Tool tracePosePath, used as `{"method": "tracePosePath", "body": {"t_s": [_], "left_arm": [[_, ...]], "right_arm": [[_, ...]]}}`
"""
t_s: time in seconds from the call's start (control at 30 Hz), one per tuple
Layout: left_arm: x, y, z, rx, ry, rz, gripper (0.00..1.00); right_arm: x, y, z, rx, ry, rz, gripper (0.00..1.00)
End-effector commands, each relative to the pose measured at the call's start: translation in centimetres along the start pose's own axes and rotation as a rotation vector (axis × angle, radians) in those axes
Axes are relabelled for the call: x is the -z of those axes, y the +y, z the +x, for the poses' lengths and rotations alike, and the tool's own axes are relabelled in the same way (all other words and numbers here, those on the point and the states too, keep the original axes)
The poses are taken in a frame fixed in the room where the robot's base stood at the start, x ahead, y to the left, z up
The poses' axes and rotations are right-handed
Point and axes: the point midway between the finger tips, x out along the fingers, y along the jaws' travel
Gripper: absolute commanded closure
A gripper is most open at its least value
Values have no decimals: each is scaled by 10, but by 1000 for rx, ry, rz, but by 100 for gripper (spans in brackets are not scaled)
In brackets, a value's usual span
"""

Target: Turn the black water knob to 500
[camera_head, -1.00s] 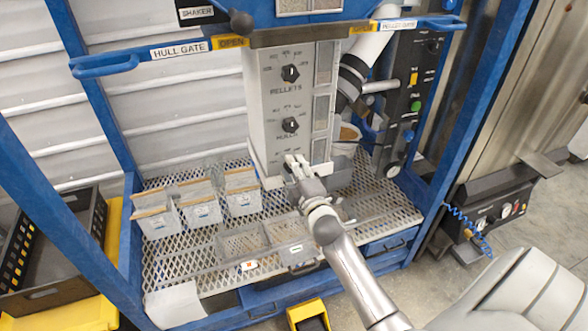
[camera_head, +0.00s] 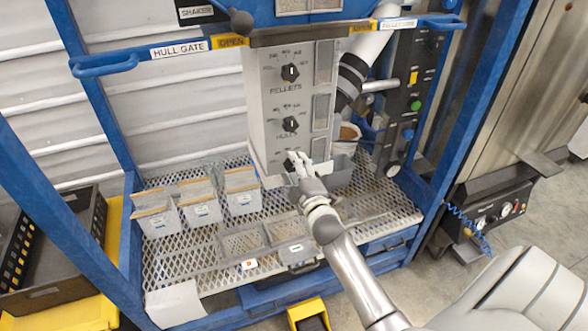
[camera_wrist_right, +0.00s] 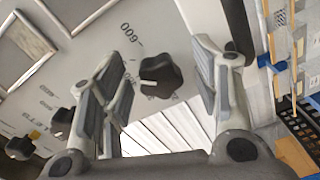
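The black water knob (camera_wrist_right: 162,75) is the lowest knob on the grey hopper panel (camera_head: 259,120). In the right wrist view it has a pale pointer mark, and a printed 600 stands close by. My right gripper (camera_head: 297,161) is at this knob and hides much of it in the head view. In the wrist view its fingers (camera_wrist_right: 155,85) are open, one on each side of the knob, with visible gaps. Contact with the knob does not show. My left gripper is not in view.
The hulls knob (camera_head: 290,124) and pellets knob (camera_head: 290,73) are above on the same panel. Several small bins (camera_head: 199,214) stand on the mesh shelf (camera_head: 180,254) at left. A blue frame post (camera_head: 478,100) and a dark control panel (camera_head: 412,95) are at right.

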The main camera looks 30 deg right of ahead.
Motion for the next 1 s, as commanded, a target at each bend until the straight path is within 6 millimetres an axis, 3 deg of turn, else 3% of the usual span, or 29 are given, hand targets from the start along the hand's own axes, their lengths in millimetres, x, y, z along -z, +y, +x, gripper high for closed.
{"method": "tracePosePath", "body": {"t_s": [0.27, 0.43, 1.0], "left_arm": [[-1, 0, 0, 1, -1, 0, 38], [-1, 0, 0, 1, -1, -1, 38], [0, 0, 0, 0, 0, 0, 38]], "right_arm": [[0, 1, 0, -1, 1, 0, 42], [0, 0, -11, 0, 1, 0, 42], [0, 0, -106, 1, -1, 1, 42]]}}
